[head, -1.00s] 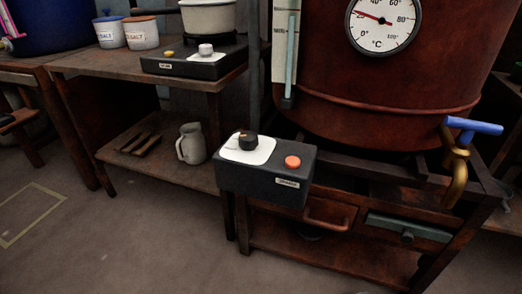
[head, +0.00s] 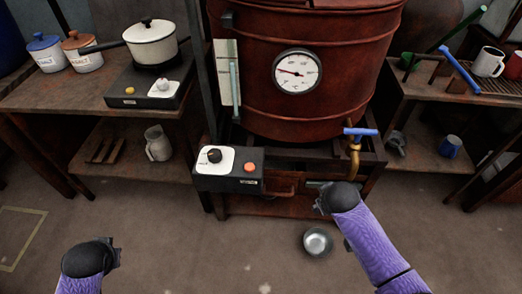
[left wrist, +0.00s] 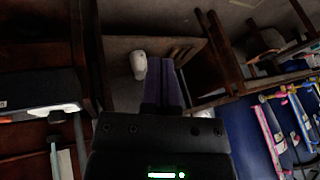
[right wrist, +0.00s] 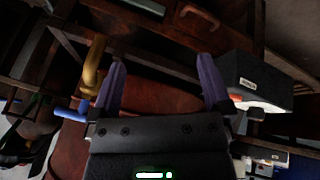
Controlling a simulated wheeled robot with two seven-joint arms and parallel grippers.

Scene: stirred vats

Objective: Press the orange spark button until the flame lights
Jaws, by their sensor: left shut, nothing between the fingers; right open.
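The orange spark button (head: 250,167) sits on the right part of the dark control box (head: 226,184), beside a black knob (head: 214,156) on a white plate. The box is mounted in front of the red-brown vat (head: 300,105), at its lower left. The space under the vat looks dark. My right gripper (head: 325,200) is open and empty, to the right of the box and below the brass tap. In the right wrist view, the box (right wrist: 255,78) is beyond the right finger. My left gripper (head: 112,252) is shut and empty, low at left, well away from the button; its closed fingers show in the left wrist view (left wrist: 165,85).
A brass tap with a blue handle (head: 360,132) sticks out above my right gripper. A metal bowl (head: 317,242) is on the floor. A left bench holds a pot (head: 150,42) on a hotplate; a right bench holds mugs (head: 488,62). The floor between my arms is mostly clear.

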